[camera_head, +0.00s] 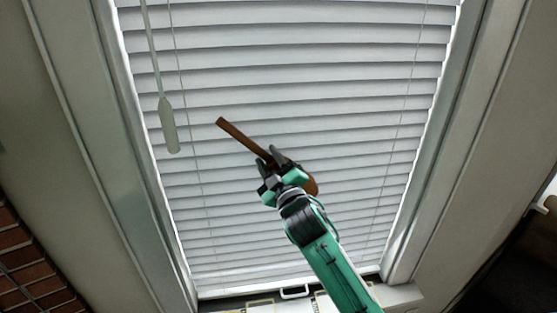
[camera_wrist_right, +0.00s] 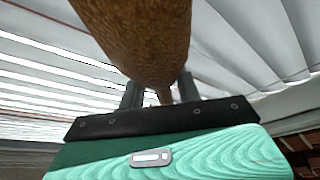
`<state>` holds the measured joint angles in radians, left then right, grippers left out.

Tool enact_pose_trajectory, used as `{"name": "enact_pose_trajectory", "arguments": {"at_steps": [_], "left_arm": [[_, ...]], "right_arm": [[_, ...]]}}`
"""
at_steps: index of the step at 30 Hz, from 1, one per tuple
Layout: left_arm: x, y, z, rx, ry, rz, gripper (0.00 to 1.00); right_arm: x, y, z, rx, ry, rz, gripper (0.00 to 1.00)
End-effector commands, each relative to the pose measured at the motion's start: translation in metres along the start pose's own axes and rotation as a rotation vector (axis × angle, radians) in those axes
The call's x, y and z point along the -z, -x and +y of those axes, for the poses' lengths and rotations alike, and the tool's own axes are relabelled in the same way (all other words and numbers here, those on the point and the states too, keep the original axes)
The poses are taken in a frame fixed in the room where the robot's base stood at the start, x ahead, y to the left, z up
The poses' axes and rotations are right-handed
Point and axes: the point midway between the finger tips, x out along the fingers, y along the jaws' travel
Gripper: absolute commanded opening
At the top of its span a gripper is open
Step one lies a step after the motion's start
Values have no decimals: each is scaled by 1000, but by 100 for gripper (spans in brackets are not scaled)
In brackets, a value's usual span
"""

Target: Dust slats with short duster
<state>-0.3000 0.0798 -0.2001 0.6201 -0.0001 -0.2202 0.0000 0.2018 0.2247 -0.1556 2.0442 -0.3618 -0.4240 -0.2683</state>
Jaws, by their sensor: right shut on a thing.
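The window blind's pale grey slats (camera_head: 300,60) fill the middle of the head view and also show in the right wrist view (camera_wrist_right: 50,60). My right gripper (camera_head: 272,160) is shut on a brown short duster (camera_head: 238,134) in front of the slats. The duster's stick end points up and left, and its rounded brown end shows beyond the jaws at the lower right. In the right wrist view the brown duster (camera_wrist_right: 145,40) looms large over the jaws. I cannot tell whether it touches the slats. My left gripper is not in view.
A pale wand (camera_head: 168,125) hangs at the left of the blind, with thin cords down the slats. Grey window frame sides (camera_head: 440,150) flank it. A white sill (camera_head: 400,296) with a handle lies below. Brick (camera_head: 30,265) is at the lower left.

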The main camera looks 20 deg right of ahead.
Motion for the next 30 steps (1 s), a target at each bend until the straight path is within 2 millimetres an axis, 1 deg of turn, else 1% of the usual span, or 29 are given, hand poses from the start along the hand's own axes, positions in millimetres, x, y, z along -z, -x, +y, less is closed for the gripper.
{"name": "enact_pose_trajectory", "arguments": {"at_steps": [4, 11, 14, 30], "left_arm": [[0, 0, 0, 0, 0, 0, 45], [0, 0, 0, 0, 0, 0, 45], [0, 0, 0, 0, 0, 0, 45], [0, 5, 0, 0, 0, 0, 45]], "right_arm": [[5, -2, -5, -1, 0, 0, 16], [6, -2, -5, -1, 1, 0, 16], [7, 2, -5, 0, 1, 0, 16], [26, 50, -6, 0, 0, 0, 16]]}}
